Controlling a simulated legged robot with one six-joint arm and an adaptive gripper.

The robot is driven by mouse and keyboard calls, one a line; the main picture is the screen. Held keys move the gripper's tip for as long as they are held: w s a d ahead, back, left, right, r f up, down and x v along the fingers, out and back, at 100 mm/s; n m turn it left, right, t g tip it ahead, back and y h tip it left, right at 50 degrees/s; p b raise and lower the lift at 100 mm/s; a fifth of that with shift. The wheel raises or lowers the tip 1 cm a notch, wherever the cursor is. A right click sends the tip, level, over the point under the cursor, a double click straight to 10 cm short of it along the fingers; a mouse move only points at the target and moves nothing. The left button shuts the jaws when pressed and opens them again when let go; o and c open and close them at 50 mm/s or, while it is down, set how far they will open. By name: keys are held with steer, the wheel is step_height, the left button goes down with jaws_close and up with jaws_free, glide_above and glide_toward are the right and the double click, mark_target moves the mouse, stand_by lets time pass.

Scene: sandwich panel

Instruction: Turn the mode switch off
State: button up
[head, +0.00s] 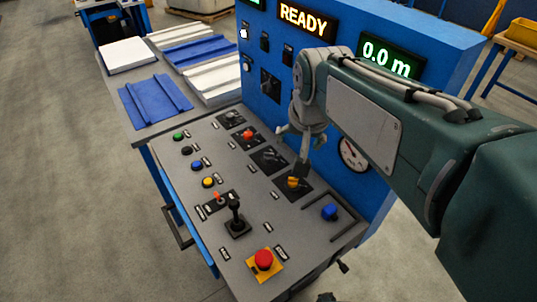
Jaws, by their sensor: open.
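My gripper (296,150) is open and points down over the right part of the grey sloped control panel (262,205). One finger reaches down close to a yellow-orange knob (293,182) on a black plate; I cannot tell whether they touch. More black plates with controls run up the panel's back row: one with a red knob (248,135), a dark one (268,158) and another dark one (231,118). The labels are too small to read, so I cannot tell which control is the mode switch, nor its setting.
A black joystick (235,222), a red mushroom button (264,259) on a yellow base, a blue control (329,212) and small coloured buttons stand on the panel. The blue upright cabinet (405,35) with a READY display (303,17) rises behind. Panels lie on a table (150,130) at left.

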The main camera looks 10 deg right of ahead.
steer(key=w+f+m+g, duration=0.1)
steer(key=w+f+m, duration=0.15)
steer(key=w, duration=0.65)
steer(key=m+g, duration=0.3)
steer(key=m, duration=0.4)
glide_above(269, 153)
step_height(269, 153, down, 19)
steer(key=shift+w+f, duration=0.1)
step_height(269, 153, down, 11)
steer(key=shift+r, duration=0.2)
steer(key=c, duration=1.2)
